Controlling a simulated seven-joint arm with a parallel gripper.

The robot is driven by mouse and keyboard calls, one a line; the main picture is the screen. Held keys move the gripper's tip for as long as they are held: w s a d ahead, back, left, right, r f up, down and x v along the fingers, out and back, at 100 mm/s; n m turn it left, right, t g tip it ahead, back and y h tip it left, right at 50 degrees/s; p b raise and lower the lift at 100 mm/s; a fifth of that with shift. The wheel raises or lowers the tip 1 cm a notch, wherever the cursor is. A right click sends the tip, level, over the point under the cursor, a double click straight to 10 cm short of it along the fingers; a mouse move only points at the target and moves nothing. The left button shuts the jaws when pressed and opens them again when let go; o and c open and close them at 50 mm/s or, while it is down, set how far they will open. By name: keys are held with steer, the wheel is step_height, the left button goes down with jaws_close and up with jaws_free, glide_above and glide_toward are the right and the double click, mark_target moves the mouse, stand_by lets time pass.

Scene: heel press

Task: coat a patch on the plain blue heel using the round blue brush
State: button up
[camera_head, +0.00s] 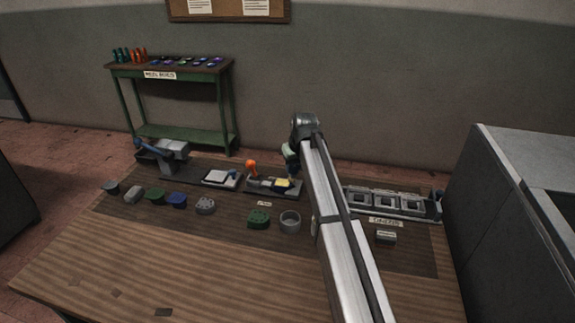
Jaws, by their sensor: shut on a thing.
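The plain blue heel (177,201) stands on the dark mat, left of the middle, in a row with other heels. No holes show on it. My gripper (291,170) is at the back middle of the table, above a dark tray (257,192) with a yellow patch (281,184) in it. It is shut on a small thin thing that points down over this tray. The thing is too small and dark to name surely; it may be the round blue brush. An orange-handled tool (251,165) stands at the tray's left. My gripper is well apart from the blue heel.
A green heel (155,197), a holed grey heel (205,206), a holed green heel (258,217) and a grey ring (290,221) stand nearby. A blue-armed press (168,152) is at back left, a framed rack (384,200) at right.

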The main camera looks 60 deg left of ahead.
step_height(320, 180, up, 2)
steer(key=shift+r, duration=3)
steer(key=w+d+r+m+t, duration=0.1)
steer(key=w+d+r+m, duration=0.45)
steer(key=d, duration=1.15)
steer(key=w+d+r+h, duration=0.1)
steer(key=w+d+r, duration=0.1)
steer(key=d+r, duration=1.1)
steer(key=w+d+r+m+t, duration=0.1)
steer(key=w+d+r+m, duration=0.15)
steer(key=d, duration=1.75)
steer(key=w+d+m+h, duration=0.1)
steer(key=w+d+m, duration=0.1)
steer(key=d, duration=1)
steer(key=w+d+r+m+h, duration=0.1)
steer(key=w+d+m, duration=0.2)
steer(key=d, duration=1)
steer(key=w+d+r+m+t+h, duration=0.1)
steer(key=w+d+m, duration=0.2)
steer(key=d, duration=1)
steer(key=w, duration=0.3)
steer(key=shift+w, duration=0.2)
